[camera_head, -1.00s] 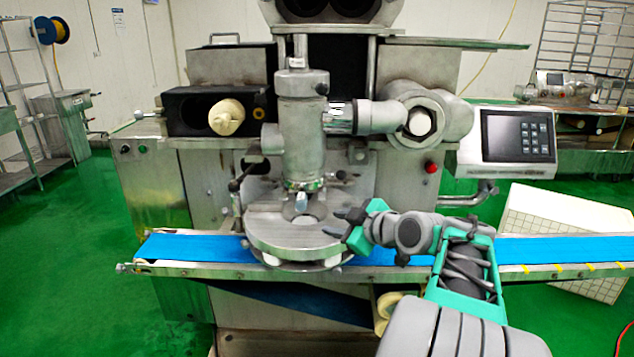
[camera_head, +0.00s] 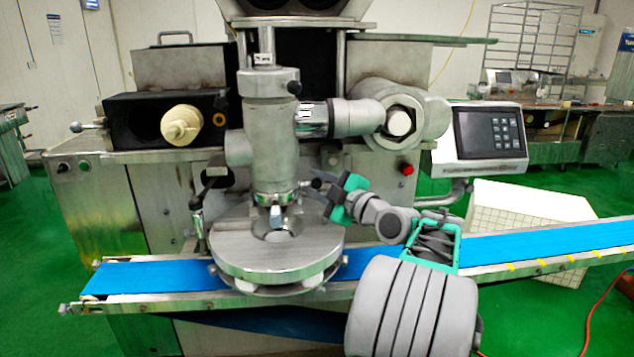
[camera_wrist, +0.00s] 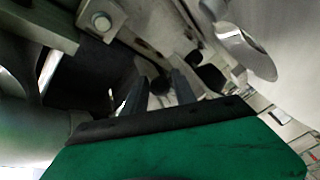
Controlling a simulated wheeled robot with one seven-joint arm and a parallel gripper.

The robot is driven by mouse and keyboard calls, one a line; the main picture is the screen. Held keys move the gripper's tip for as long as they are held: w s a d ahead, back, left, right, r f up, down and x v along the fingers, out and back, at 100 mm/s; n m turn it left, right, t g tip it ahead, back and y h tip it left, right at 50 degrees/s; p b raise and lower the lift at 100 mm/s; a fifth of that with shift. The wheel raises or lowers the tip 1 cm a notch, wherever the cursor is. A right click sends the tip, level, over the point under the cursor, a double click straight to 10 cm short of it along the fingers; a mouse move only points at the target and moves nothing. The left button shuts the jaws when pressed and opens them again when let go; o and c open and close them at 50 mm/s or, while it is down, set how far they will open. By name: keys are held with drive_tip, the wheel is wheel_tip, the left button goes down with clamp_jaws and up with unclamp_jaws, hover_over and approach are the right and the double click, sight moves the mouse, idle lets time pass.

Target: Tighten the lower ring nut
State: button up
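The lower ring nut (camera_head: 274,197) is the metal ring around the bottom of the upright grey cylinder (camera_head: 270,140), above the round metal table. In the head view, a short rod with a dark ball end (camera_head: 316,184) shows at the right of the ring. My gripper (camera_head: 322,195) is just right of the ring, close to this rod. In the wrist view, its two dark fingers (camera_wrist: 160,85) stand apart, with a dark rounded shape near their tips. I cannot tell whether the fingers touch it. The ring itself is not clear in the wrist view.
The round metal table (camera_head: 262,255) lies below the ring, over the blue conveyor belt (camera_head: 150,277). A thick side pipe (camera_head: 352,117) and the control panel (camera_head: 489,133) are above and right of my arm. A black-knobbed lever (camera_head: 197,200) stands left of the cylinder.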

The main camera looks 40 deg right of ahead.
drive_tip(key=shift+c, duration=0.4)
clamp_jaws()
idle(0.9)
